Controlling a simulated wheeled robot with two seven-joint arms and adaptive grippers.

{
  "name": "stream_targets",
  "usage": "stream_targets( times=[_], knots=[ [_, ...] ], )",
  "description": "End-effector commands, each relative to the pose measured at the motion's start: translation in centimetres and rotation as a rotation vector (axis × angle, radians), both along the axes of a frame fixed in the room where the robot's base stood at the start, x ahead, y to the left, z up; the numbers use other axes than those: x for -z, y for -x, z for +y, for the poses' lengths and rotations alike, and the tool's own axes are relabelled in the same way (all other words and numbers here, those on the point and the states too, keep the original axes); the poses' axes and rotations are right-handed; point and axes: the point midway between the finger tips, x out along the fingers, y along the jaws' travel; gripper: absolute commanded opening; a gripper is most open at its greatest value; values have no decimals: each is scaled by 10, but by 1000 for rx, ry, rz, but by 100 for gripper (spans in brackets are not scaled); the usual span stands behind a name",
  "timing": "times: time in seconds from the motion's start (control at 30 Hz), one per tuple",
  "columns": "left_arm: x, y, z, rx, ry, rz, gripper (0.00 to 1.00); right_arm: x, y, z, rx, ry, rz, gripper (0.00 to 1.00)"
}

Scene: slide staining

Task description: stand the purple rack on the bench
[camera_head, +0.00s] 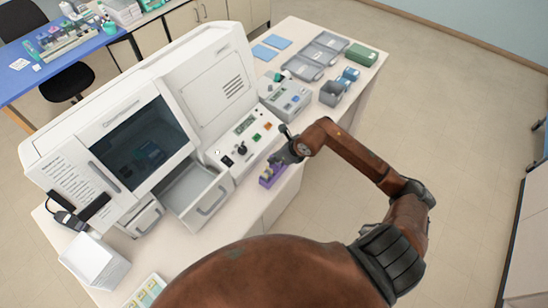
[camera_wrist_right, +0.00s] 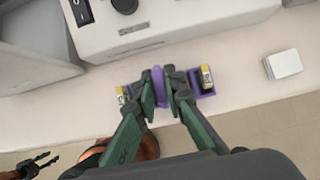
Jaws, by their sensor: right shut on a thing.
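The purple rack (camera_head: 272,175) is at the bench's front edge, just in front of the white machine's control panel. My right gripper (camera_head: 287,154) is above it. In the right wrist view, my right gripper (camera_wrist_right: 165,88) is shut on the rack's upright purple handle. The rack's body (camera_wrist_right: 194,82) shows on either side of the fingers, with yellow-ended slides at both ends. The rack looks upright and close over the bench (camera_wrist_right: 240,70); I cannot tell whether its base touches. Part of a dark gripper (camera_wrist_right: 38,166), seemingly my left, shows at the lower left of the wrist view.
The white machine (camera_head: 215,90) stands behind the rack, with an open drawer (camera_head: 194,192) to its left. A small grey device (camera_head: 287,97) and grey trays (camera_head: 318,57) lie further right. A white stack (camera_wrist_right: 283,64) sits right of the rack. The bench edge is close.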

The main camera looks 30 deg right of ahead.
Motion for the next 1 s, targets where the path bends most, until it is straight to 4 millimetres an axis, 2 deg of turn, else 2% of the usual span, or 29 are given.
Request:
stream_targets(
  times=[0.3, 0.67, 0.77, 1.0],
  knots=[
    [1, -3, 0, 1, 0, -3, 40, 1, 0, 0, 0, 0, 0, 28],
    [1, -5, 0, 1, 1, -7, 40, -5, 2, -2, 1, 1, 0, 28],
    [4, -5, -1, 1, 1, -7, 40, -16, 9, -5, 1, 2, -2, 28],
    [14, -5, -1, 1, 1, -6, 40, -57, 35, -16, 0, 4, -1, 28]
  ],
)
